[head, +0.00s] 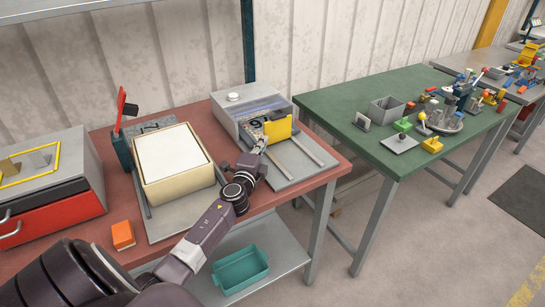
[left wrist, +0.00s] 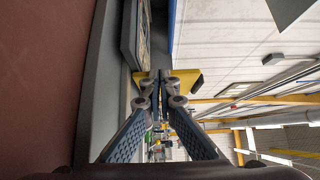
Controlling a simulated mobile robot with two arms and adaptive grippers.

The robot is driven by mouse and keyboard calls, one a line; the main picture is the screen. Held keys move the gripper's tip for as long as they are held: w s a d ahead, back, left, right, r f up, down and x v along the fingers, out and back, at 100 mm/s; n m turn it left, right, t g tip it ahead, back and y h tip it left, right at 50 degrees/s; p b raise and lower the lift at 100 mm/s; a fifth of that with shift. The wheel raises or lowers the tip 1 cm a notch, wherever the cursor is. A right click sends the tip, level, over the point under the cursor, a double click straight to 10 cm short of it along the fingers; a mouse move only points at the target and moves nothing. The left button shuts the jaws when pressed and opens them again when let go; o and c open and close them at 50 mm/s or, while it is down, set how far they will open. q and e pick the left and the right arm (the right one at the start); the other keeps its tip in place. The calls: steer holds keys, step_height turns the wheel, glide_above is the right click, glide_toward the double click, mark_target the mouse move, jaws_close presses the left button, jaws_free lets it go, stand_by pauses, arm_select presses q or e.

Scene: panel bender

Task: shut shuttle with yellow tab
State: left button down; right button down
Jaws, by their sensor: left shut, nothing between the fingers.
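The yellow tab (head: 280,129) stands upright at the front of the shuttle, by the mouth of the grey-white housing (head: 232,108) on the red-brown table. Two pale rails (head: 308,152) run out from the housing over a grey base plate. My left gripper (head: 259,142) is shut and empty, with its fingertips at or very near the tab's left part. Contact cannot be told. In the left wrist view the shut fingertips (left wrist: 161,78) overlap the yellow tab (left wrist: 190,82). Much of the shuttle is hidden behind the tab and gripper. My right gripper is not in view.
A cream-framed white panel (head: 172,155) and a red-handled lever (head: 121,110) stand left of the housing. An orange block (head: 122,235) lies near the front. A teal bin (head: 240,269) sits on the lower shelf. A green table (head: 350,90) with small parts stands right.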

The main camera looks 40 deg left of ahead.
mark_target(255, 139)
arm_select(q)
steer(key=a, duration=0.1)
steer(key=w+a+b, duration=0.1)
steer(key=a, duration=0.1)
steer(key=w+a, duration=0.1)
steer(key=a, duration=0.1)
steer(key=shift+w+a+f, duration=0.1)
steer(key=shift+w+a, duration=0.1)
steer(key=shift+a, duration=0.05)
steer(key=shift+r, duration=0.2)
step_height(255, 139, up, 10)
steer(key=shift+f, duration=0.1)
